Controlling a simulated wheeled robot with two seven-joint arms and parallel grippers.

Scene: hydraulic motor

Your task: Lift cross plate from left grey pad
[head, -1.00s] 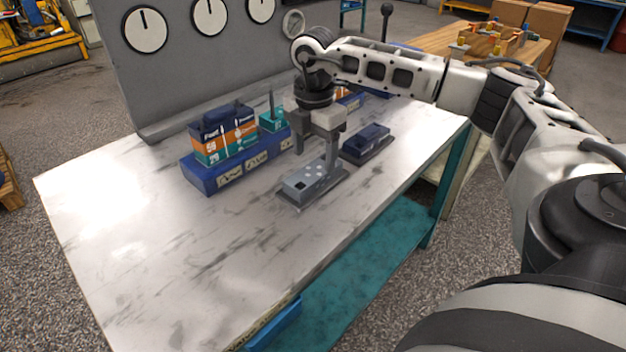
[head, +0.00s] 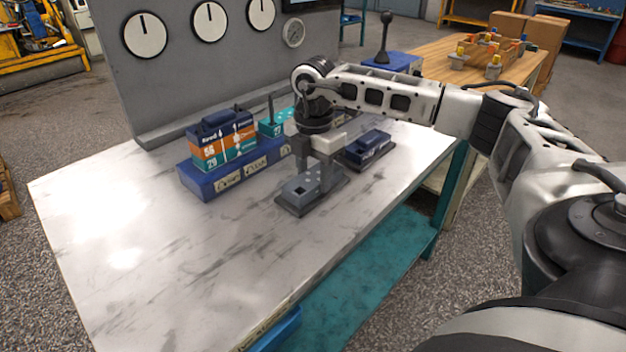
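A light grey block-like part (head: 298,188) with a dark square hole and pale dots sits on the left grey pad (head: 290,209), near the table's right edge. I take it to be the cross plate; its far side is hidden by my gripper. My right gripper (head: 316,178) points down over the far end of this part. Its two fingers are apart, one to each side, with the near finger in front of the part. Whether they touch it cannot be told. My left gripper is not in view.
A second pad with a dark blue part (head: 368,145) lies just behind and right of the gripper. A blue tray (head: 213,185) with labelled blocks (head: 222,145) stands to the left. A gauge panel (head: 160,75) closes the back. The table's left and front are clear.

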